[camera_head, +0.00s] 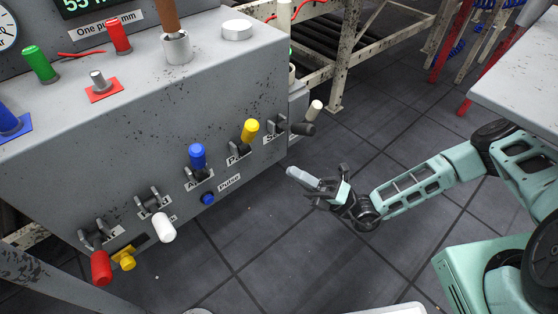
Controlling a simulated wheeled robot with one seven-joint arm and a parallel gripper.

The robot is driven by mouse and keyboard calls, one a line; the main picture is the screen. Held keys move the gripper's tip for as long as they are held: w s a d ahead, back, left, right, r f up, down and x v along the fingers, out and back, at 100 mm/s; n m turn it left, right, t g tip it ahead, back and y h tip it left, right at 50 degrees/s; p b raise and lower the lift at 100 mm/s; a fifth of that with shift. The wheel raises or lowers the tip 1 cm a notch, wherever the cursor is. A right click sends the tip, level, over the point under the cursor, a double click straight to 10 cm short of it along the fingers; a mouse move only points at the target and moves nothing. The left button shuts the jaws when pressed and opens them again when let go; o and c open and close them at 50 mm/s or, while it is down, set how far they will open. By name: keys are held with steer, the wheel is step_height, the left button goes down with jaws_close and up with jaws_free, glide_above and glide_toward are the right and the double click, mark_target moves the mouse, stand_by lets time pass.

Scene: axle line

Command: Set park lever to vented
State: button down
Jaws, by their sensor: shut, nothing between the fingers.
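A row of levers with coloured grips runs along the front of the grey console (130,150). The yellow lever (250,131) points up; its label is partly hidden and seems to start with P, so it may be the park lever, but I cannot read it fully. No vented mark is legible. My gripper (292,173) is shut and empty, in front of the console, below and right of the yellow lever and apart from it.
A blue lever (197,156) points up; white (163,227) and red (101,267) levers hang down at the left. A blue Pulse button (208,198) sits low. Open floor (290,255) lies in front.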

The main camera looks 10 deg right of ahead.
steer(key=shift+s+d+f, duration=0.25)
steer(key=shift+s+d, duration=0.05)
steer(key=shift+d, duration=0.35)
steer(key=shift+s+d+f, duration=0.25)
steer(key=shift+s+d, duration=0.05)
steer(key=shift+d, duration=0.35)
